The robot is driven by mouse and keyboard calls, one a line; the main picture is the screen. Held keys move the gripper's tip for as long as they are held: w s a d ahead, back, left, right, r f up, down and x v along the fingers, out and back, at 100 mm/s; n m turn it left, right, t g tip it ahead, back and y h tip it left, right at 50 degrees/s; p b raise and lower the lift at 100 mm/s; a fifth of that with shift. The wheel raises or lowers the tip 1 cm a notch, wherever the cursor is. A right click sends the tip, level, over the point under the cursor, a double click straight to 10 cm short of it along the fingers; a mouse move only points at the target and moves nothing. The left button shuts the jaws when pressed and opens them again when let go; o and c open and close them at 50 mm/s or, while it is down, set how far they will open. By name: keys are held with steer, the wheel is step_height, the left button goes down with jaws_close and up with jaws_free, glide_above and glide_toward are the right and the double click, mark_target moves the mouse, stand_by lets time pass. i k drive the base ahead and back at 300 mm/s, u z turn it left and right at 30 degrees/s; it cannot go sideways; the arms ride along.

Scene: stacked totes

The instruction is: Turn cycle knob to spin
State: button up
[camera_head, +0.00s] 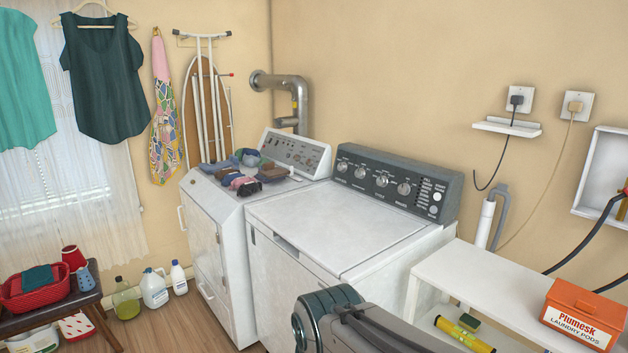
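The nearer white machine (340,229) has a dark grey control panel (420,196) along its back edge. Several round silver knobs sit on that panel, among them a left knob (343,167), a middle knob (382,180) and a right knob (404,188). Small labels lie under them, too small to read, so I cannot tell which is the cycle knob or where it points. White buttons (436,198) are at the panel's right end. Part of my arm shows at the bottom centre, in front of the machine; my gripper is not in view.
A white shelf (470,277) with an orange laundry pods box (583,313) stands at the right. The nearer machine's lid is clear.

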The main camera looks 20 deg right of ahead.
mark_target(382, 182)
steer(key=u, duration=0.1)
steer(key=i, duration=0.6)
steer(key=z, duration=0.85)
steer(key=i, duration=0.95)
steer(key=z, duration=0.2)
